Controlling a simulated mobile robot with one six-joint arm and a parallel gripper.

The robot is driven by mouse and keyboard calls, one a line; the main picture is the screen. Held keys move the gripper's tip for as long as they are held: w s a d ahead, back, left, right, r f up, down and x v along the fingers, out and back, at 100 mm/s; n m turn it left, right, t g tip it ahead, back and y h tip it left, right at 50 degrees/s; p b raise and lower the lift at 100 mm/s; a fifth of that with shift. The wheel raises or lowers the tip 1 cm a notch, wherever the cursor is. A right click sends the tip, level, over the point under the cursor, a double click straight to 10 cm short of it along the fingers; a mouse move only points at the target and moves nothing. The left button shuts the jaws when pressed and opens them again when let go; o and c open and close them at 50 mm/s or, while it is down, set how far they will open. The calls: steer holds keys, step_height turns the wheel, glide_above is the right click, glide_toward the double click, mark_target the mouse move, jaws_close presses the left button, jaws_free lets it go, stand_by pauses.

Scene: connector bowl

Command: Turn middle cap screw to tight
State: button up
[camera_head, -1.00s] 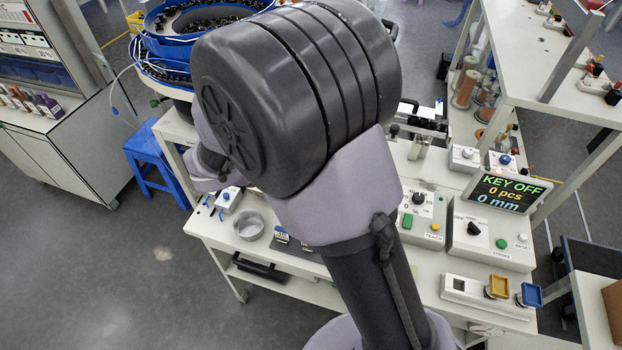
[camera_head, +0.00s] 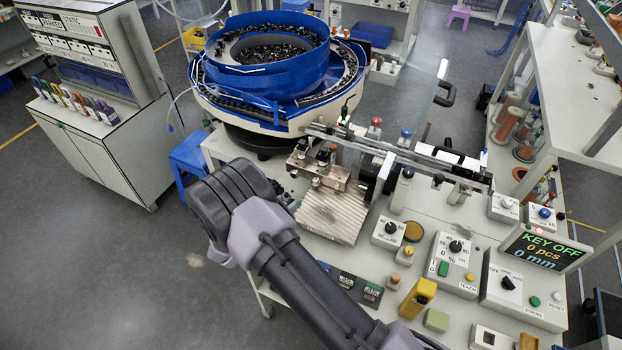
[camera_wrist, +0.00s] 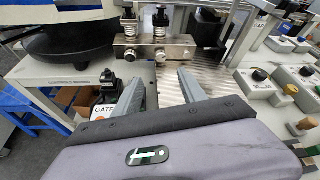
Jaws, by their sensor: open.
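A metal block (camera_head: 322,177) with upright, dark-topped fittings stands at the back edge of a ribbed metal plate (camera_head: 335,215). In the wrist view the block (camera_wrist: 152,50) shows ahead of my gripper, with a left fitting (camera_wrist: 130,26) and a right fitting (camera_wrist: 160,24) on it. I cannot tell which part is the middle cap screw. My gripper (camera_wrist: 160,77) is open, with its two fingers apart and nothing between them. Its fingers point toward the block and are apart from it. In the head view my arm hides the gripper.
A blue bowl feeder (camera_head: 270,60) stands behind the block, with a long rail (camera_head: 400,152) running right from it. Control boxes with knobs (camera_head: 453,262) and a KEY OFF display (camera_head: 545,250) fill the right side. A GATE box (camera_wrist: 100,110) lies left of my gripper.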

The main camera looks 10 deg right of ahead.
mark_target(314, 183)
steer(key=b+x, duration=0.2)
steer(key=x, duration=1.3)
steer(key=shift+w+d+f, duration=0.1)
steer(key=shift+d+f, duration=0.1)
steer(key=shift+d, duration=0.05)
jaws_close()
